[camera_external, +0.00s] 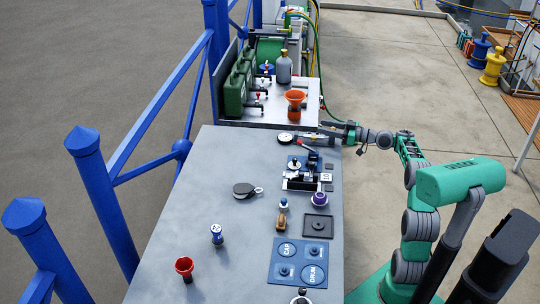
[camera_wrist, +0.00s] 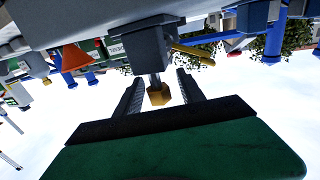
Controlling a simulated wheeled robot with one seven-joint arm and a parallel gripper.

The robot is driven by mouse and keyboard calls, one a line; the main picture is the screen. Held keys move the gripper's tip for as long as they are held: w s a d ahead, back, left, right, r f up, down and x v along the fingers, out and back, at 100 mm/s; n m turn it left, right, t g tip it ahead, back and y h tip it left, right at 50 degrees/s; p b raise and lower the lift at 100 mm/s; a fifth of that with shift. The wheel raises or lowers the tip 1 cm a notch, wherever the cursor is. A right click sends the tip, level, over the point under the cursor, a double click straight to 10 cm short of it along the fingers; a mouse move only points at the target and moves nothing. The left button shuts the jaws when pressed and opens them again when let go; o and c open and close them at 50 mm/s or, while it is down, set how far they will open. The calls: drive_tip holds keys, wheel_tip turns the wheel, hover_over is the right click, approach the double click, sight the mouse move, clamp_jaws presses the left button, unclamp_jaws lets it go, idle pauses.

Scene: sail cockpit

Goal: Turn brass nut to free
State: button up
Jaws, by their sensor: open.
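The brass nut (camera_wrist: 159,95) shows in the wrist view as a small gold block at the end of a grey shaft (camera_wrist: 154,78). My gripper (camera_wrist: 158,76) is open, with one dark finger on each side of the nut and shaft. A gap shows between the nut and each finger, so the nut is not gripped. In the outside view my gripper (camera_external: 322,132) reaches in from the right at the far end of the grey table, near the white bench. The nut cannot be made out there.
The grey table (camera_external: 180,250) carries a black-and-silver device (camera_external: 303,178), a pulley block (camera_external: 246,190), a red cup (camera_external: 184,268) and a blue labelled mat (camera_external: 299,249). An orange funnel (camera_external: 294,99) and green cans (camera_external: 236,88) stand beyond. A blue railing (camera_external: 160,110) runs along the left.

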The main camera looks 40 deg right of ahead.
drive_tip(key=shift+s+d, duration=0.25)
drive_tip(key=shift+s, duration=0.1)
drive_tip(key=shift+s+d+f+b, duration=0.25)
drive_tip(key=shift+s+d+b, duration=0.15)
drive_tip(key=shift+s+b, duration=0.2)
drive_tip(key=shift+s+d+f+b, duration=0.25)
drive_tip(key=shift+s+d+b, duration=0.1)
drive_tip(key=shift+s+b, duration=0.15)
drive_tip(key=b, duration=0.1)
drive_tip(key=s+b, duration=0.1)
drive_tip(key=b, duration=0.1)
drive_tip(key=shift+s+d, duration=0.1)
drive_tip(key=shift+d, duration=0.2)
wheel_tip(320, 180, up, 8)
drive_tip(key=p, duration=0.2)
drive_tip(key=shift+p, duration=0.4)
